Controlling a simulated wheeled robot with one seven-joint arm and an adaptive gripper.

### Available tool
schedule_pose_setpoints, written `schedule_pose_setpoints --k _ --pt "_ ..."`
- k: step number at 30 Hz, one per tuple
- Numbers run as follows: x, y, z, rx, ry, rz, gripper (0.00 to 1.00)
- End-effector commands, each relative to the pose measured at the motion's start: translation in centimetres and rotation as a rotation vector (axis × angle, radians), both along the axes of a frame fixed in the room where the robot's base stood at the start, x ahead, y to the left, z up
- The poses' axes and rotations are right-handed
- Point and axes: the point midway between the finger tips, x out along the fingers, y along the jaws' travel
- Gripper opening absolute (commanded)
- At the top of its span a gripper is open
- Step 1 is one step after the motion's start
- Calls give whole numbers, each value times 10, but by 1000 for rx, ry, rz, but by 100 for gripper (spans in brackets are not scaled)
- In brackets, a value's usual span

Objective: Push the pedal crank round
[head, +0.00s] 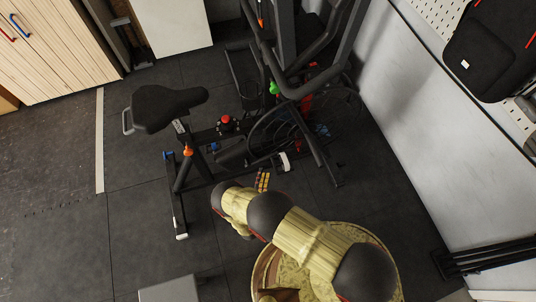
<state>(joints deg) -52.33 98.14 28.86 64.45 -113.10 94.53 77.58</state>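A black exercise bike stands on the dark tiled floor in the head view. Its pedal crank area lies low in the middle of the frame, beside the dark round wheel housing (278,132). A dark piece with yellow-orange marks (262,181), which looks like a pedal, shows just beyond my arm. A small white-ended part (285,162) sits right of it; I cannot tell whether it belongs to the crank. My yellow and black arm reaches from the lower right towards the bike's near side. My gripper is hidden by the arm, so I see no contact with the crank.
The saddle (168,107) is at the left of the bike, and the handlebars (313,82) rise at the upper right. The rear foot bar (178,208) reaches towards the front. A pale wall or panel (420,130) stands to the right. Floor at the left is clear.

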Motion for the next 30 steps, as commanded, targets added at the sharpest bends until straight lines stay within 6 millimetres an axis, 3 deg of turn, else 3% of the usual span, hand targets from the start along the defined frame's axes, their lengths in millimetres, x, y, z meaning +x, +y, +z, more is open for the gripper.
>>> schedule_pose_setpoints --k 15,30 --pt "64 -16 -2 3 -1 -1 35" --pt "74 -19 0 1 -1 1 31"
